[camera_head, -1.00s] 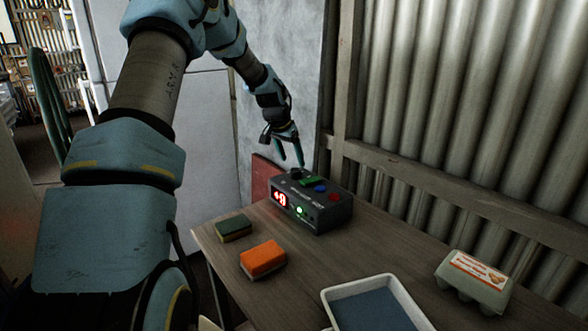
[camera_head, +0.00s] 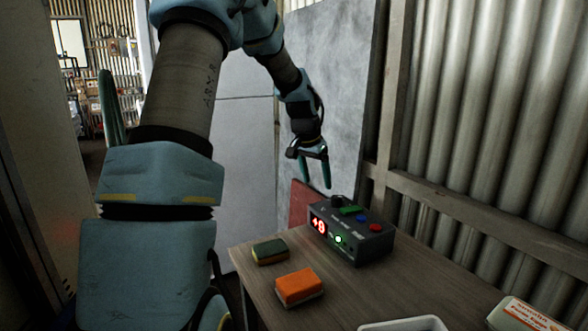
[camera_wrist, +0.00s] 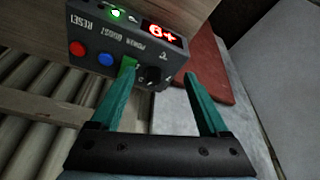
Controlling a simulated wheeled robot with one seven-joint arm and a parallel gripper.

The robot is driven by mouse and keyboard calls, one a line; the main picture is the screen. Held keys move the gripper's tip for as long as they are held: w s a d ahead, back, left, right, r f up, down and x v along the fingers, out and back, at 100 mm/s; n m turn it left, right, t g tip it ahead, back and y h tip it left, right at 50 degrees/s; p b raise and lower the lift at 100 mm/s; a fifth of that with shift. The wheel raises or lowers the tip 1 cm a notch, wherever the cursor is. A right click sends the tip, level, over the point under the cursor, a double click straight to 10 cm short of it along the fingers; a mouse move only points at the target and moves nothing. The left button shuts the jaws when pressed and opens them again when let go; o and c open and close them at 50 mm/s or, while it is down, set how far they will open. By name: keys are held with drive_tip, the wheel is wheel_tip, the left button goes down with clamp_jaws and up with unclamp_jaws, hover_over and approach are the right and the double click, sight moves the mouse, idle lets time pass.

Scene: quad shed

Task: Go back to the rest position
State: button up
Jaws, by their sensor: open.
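My gripper (camera_head: 316,172) is open and empty. It hangs fingers down above and just behind the left end of a dark grey control box (camera_head: 352,245). The box stands on the wooden table and has a lit red display (camera_head: 319,226), a green light, and green, blue and red buttons with a black knob on top. In the wrist view, my gripper (camera_wrist: 160,92) shows two green fingers spread apart with the control box (camera_wrist: 115,68) beyond them. The left finger overlaps the box's green part there; I cannot tell whether they touch, but the head view shows a gap.
A green-topped sponge (camera_head: 270,251) and an orange sponge (camera_head: 299,287) lie on the table (camera_head: 262,289). A white tray (camera_head: 405,324) and an egg carton (camera_head: 522,315) are at the front right. A corrugated wall (camera_head: 480,130) stands behind. A red panel (camera_head: 303,203) is beside the box.

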drive_tip(key=s+a+f+n+y, duration=0.1)
drive_tip(key=s+a+n, duration=0.2)
drive_tip(key=s+a, duration=0.6)
drive_tip(key=s+a+f+n+g+y, duration=0.1)
drive_tip(key=s+a+n, duration=0.3)
drive_tip(key=s+a, duration=0.5)
drive_tip(key=s+f, duration=0.1)
drive_tip(key=s, duration=0.6)
drive_tip(key=shift+a, duration=0.3)
drive_tip(key=shift+s, duration=0.1)
